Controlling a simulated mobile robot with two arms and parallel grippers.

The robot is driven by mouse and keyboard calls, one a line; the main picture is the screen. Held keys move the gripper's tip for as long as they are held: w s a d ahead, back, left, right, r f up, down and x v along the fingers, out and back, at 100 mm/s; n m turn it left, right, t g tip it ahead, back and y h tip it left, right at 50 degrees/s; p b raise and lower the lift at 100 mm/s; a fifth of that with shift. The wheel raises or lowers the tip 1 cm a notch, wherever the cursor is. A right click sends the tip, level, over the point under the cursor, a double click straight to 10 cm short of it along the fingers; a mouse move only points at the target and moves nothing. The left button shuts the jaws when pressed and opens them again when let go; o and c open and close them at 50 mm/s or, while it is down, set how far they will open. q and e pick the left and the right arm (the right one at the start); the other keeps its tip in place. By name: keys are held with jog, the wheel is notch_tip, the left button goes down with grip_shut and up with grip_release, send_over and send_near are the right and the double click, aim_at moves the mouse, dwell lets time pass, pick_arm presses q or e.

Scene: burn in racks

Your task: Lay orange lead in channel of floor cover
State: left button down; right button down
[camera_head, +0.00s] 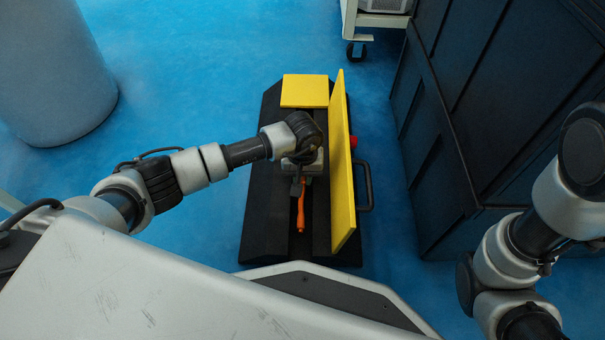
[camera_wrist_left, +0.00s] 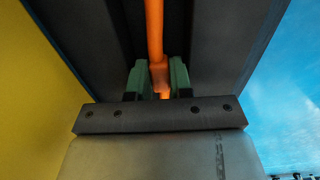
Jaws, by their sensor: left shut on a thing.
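The black floor cover (camera_head: 265,205) lies on the blue floor, with a dark channel running along its length. Its long yellow lid (camera_head: 343,180) stands up on edge at the channel's right side. The orange lead (camera_head: 301,212) shows in line with the channel, below my left gripper (camera_head: 299,185). In the left wrist view, the green fingers (camera_wrist_left: 158,78) are shut on the orange lead (camera_wrist_left: 154,30), which runs away from them along the dark channel. Whether the lead rests on the channel bottom is unclear. My right gripper is out of view.
A yellow panel (camera_head: 305,91) lies flat at the cover's far end. A black handle (camera_head: 366,187) and a red part (camera_head: 353,141) show beyond the lid. A tall dark cabinet (camera_head: 470,120) stands right, a grey column (camera_head: 50,70) upper left. Blue floor is clear left of the cover.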

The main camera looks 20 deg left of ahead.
pick_arm(q)
jog(key=shift+f, duration=0.55)
dwell(0.4)
jog(key=c, duration=1)
grip_release()
jog(key=shift+c, duration=0.2)
jog(key=shift+r, duration=0.15)
